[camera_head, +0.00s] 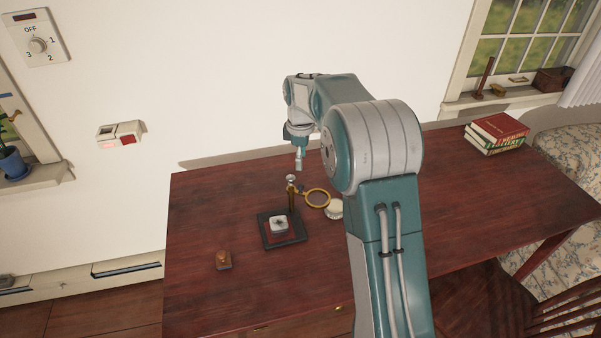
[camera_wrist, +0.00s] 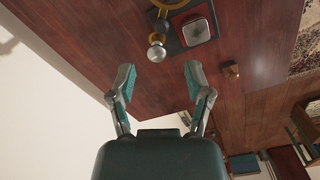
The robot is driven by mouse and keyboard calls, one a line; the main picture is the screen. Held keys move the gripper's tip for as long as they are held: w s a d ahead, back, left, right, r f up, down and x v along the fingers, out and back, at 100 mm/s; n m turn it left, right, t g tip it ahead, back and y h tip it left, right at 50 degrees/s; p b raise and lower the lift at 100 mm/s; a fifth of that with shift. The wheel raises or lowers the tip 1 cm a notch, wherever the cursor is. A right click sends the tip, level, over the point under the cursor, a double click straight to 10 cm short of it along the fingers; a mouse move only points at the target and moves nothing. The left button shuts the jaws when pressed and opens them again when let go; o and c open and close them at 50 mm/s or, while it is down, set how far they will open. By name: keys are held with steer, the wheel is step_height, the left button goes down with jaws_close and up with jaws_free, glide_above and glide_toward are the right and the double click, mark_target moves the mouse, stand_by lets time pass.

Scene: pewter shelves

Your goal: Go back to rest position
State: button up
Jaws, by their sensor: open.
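My gripper (camera_wrist: 160,80) is open and empty in the wrist view, its two teal-padded fingers spread apart above the desk. In the head view my gripper (camera_head: 299,160) hangs near the back of the desk, just above a stand with a brass magnifier ring (camera_head: 317,198). The stand has a dark square base (camera_head: 283,243) with a small white-rimmed item (camera_head: 279,224) on it. In the wrist view the stand's round silver knob (camera_wrist: 156,52) lies between and beyond the fingertips. I cannot tell the exact gap between fingers and knob.
The dark red wooden desk (camera_head: 200,200) holds a small brown object (camera_head: 223,260) at front left and stacked books (camera_head: 496,132) at back right. A round pale item (camera_head: 334,208) is partly hidden by my arm. The wall stands close behind. A wooden chair (camera_head: 560,310) is at lower right.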

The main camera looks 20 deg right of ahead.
step_height(320, 180, up, 3)
steer(key=shift+f, duration=0.2)
steer(key=s+a+r+m+t, duration=0.1)
steer(key=s+r+m, duration=0.2)
steer(key=s+r, duration=0.45)
steer(key=s+a+r+m+t, duration=0.15)
steer(key=s+r+m, duration=0.25)
steer(key=s, duration=0.6)
steer(key=s+f+m+t, duration=0.2)
steer(key=s+m, duration=0.4)
steer(key=s, duration=1.1)
steer(key=shift+s+f+t, duration=0.3)
steer(key=shift+f+t, duration=0.1)
steer(key=shift+t, duration=0.15)
